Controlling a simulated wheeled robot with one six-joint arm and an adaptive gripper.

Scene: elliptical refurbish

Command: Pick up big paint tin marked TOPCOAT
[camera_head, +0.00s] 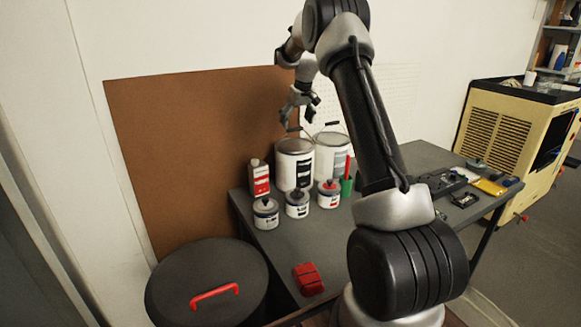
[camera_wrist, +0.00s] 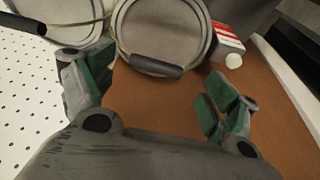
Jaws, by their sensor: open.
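Two big white paint tins with wire handles stand side by side at the back of the table: a left tin (camera_head: 292,168) and a right tin (camera_head: 327,153). Their label words are too small to read, so I cannot tell which is TOPCOAT. My gripper (camera_head: 300,108) is above the left tin, apart from it. In the wrist view my open, empty gripper (camera_wrist: 155,90) shows green pads on both sides. The left tin's lid (camera_wrist: 165,28) and its dark handle grip (camera_wrist: 150,66) lie beyond the fingers. The right tin (camera_wrist: 60,12) is partly cut off at the upper left.
A red-and-white bottle (camera_head: 260,178) stands left of the tins; several small tins (camera_head: 266,214) and a green cup (camera_head: 346,187) are in front. A brown board (camera_head: 195,150) stands behind. A red block (camera_head: 308,279) lies at the table's front. A lidded bin (camera_head: 207,270) stands left.

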